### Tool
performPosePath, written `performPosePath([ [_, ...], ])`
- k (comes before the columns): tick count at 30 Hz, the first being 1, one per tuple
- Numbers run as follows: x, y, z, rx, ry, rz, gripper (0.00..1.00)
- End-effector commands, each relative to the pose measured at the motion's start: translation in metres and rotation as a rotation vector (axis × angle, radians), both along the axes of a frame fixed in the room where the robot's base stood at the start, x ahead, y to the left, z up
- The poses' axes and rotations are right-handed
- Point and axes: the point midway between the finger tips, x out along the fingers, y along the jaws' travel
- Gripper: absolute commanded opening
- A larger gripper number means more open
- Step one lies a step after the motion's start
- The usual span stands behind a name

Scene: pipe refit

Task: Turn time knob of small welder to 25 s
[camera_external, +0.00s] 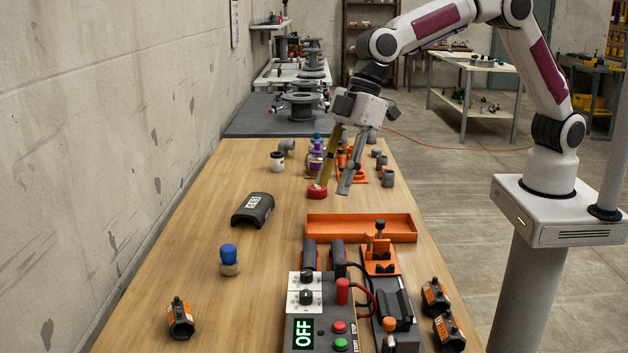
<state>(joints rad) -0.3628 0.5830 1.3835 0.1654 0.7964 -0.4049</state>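The small welder (318,330) is a grey box at the front of the wooden table, with a display reading OFF (303,334). Two black knobs on white dials sit at its far end: an upper knob (306,277) and a lower knob (306,297). Their markings are too small to read, so I cannot tell which sets time. A red button (339,327) and a green button (340,344) are on its right side. My gripper (334,190) is well beyond the welder, low over the table beside a red cap. Its fingers are spread apart and nothing shows between them.
An orange tray (362,236) lies between my gripper and the welder. A black clamp unit (398,305) with cables stands right of the welder. A dark cover (253,209), a blue-capped jar (229,260) and orange-black fittings (448,331) stand around. The table's left middle is mostly clear.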

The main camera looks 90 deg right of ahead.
Motion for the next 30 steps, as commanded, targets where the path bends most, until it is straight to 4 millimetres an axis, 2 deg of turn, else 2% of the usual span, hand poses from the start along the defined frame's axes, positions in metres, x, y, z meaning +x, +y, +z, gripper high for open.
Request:
performPosePath([
  [15, -0.026, -0.037, 0.039, 0.004, -0.009, -0.065, 0.34],
  [30, -0.056, -0.072, 0.069, 0.005, -0.014, -0.127, 0.34],
])
